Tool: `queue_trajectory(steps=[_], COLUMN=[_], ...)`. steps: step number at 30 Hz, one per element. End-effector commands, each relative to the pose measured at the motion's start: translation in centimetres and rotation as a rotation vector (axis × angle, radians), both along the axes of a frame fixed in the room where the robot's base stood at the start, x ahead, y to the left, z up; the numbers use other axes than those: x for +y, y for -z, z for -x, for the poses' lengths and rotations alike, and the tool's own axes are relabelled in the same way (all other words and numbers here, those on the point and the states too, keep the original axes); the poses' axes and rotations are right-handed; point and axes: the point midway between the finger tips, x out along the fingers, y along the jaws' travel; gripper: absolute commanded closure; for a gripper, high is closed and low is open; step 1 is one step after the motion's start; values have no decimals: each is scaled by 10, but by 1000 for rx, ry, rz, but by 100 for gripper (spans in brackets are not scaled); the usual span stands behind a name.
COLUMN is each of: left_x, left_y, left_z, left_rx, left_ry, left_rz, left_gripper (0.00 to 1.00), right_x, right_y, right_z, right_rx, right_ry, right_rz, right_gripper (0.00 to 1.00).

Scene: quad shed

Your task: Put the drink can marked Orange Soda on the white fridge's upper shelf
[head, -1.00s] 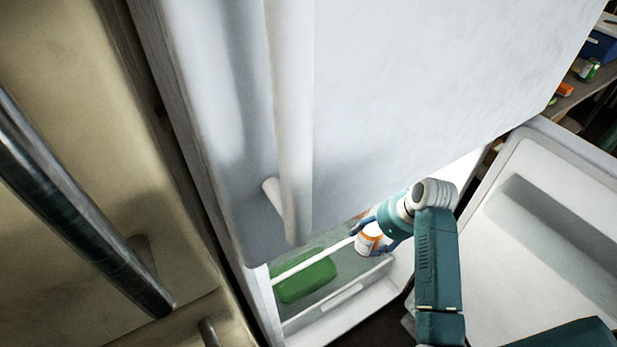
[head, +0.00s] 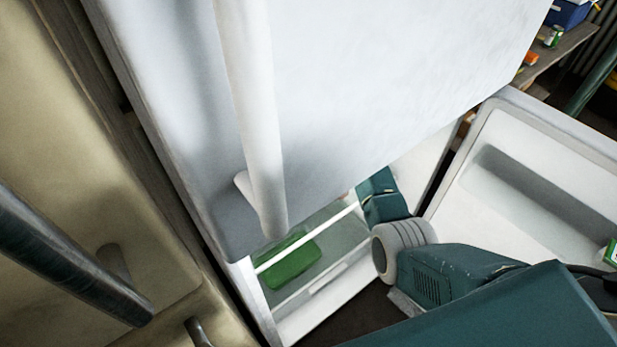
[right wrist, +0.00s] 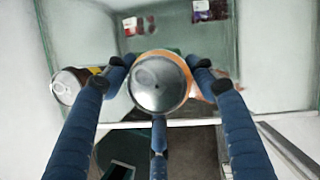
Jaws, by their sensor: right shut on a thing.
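The white fridge (head: 330,90) stands with its lower compartment open. Its glass shelf (head: 335,235) with a white front edge shows under the upper door. My right gripper (right wrist: 163,68) is shut on a can (right wrist: 158,85) with a metal top and an orange band, in the right wrist view. No label can be read. In the head view my right arm reaches into the fridge opening, and the gripper and can are hidden inside. In the right wrist view the can is inside the compartment, over or beyond the shelf's front edge (right wrist: 120,125). I cannot tell whether it touches the shelf. My left gripper is not in view.
Another can (right wrist: 70,84) stands left of the held one. A green container (head: 292,264) is below the glass. The open fridge door (head: 540,185) is right of my arm. A beige cabinet (head: 90,150) stands at left.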

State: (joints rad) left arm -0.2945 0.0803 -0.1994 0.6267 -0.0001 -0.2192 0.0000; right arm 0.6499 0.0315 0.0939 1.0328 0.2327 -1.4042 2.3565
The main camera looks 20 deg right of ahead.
Motion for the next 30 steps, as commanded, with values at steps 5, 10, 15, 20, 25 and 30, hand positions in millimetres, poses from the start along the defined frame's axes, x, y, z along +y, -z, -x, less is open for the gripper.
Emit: queue_trajectory(steps=[5,10,15,20,25,30], left_x=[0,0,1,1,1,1], left_y=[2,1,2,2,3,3], left_z=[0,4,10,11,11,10], left_rx=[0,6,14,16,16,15], left_ry=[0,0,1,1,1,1], left_rz=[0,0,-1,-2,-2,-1], left_gripper=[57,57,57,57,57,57], right_x=[4,5,6,6,6,6], right_y=[-1,17,33,34,36,38], right_z=[-12,-14,-15,-16,-15,-14], right_rx=[-2,5,-1,-3,-2,1], right_ry=[0,0,-1,0,0,0], right_rz=[-1,1,0,0,-1,0], right_gripper=[82,82,82,82,82,24])
